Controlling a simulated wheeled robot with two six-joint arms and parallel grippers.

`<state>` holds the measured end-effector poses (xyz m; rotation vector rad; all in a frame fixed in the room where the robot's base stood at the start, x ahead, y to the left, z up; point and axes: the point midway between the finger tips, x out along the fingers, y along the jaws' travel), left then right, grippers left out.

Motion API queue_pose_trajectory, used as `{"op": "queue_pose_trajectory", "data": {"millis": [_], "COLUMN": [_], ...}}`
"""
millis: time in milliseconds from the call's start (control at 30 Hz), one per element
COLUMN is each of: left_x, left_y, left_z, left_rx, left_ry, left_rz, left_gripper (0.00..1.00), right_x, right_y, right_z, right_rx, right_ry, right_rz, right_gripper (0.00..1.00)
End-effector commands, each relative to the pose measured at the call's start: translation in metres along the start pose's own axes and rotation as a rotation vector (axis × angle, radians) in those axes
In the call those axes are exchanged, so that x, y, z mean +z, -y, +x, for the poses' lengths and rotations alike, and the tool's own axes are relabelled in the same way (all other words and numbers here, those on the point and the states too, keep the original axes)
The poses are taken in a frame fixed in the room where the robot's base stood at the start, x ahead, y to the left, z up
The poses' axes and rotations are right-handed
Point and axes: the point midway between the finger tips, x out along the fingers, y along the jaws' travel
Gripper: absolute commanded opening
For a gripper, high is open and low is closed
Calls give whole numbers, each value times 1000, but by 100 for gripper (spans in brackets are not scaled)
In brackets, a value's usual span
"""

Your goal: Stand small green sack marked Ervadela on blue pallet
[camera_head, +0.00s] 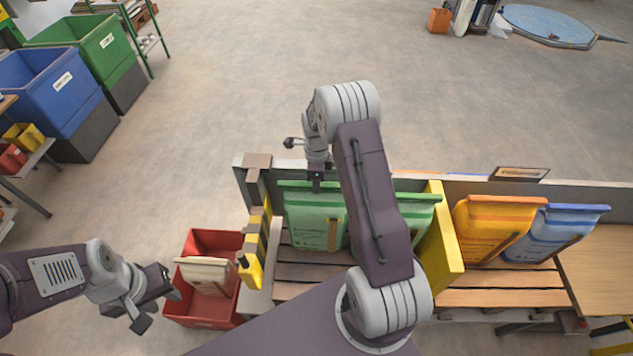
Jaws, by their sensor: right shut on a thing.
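Two green sacks stand upright side by side on the slatted bench, a left one (305,221) and a right one (420,204) partly hidden by my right arm. Their print is too small to read, so I cannot tell which is marked Ervadela. My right gripper (316,186) comes down from above and is shut on the top edge of the left green sack. My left gripper (160,303) is open and empty beside the red bin, at the lower left. I cannot make out a blue pallet for certain; a flat, round, pale-blue platform (545,22) lies far off at the top right.
A red bin (205,312) holds a cream sack (208,272). A yellow-black post (256,250) and a yellow divider (441,245) flank the green sacks. Orange (492,228) and blue (553,232) sacks stand right of the divider. The floor (250,80) behind the bench is mostly clear.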

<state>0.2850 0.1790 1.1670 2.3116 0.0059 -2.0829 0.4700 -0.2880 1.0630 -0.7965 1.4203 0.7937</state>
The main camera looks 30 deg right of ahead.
Motion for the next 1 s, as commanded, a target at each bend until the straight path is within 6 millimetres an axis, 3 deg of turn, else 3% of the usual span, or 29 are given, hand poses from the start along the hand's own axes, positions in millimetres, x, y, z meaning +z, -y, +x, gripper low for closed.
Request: {"op": "queue_pose_trajectory", "data": {"millis": [400, 800, 833, 900, 1000], "left_x": [5, 5, 5, 5, 5], "left_y": [1, 1, 1, 1, 1], "left_z": [46, 50, 50, 50, 50], "left_rx": [0, 0, 0, 0, 0], "left_ry": [0, 0, 0, 0, 0], "left_rz": [0, 0, 0, 0, 0], "left_gripper": [36, 36, 36, 36, 36], "right_x": [0, 0, 0, 0, 0], "right_y": [1, 1, 1, 1, 0], "right_z": [58, 66, 66, 66, 66], "right_rx": [-2, -2, -2, -2, -2], "right_ry": [1, 1, 1, 1, 0], "right_rz": [0, 0, 0, 0, 0], "right_gripper": [0, 0, 28, 45, 45]}}
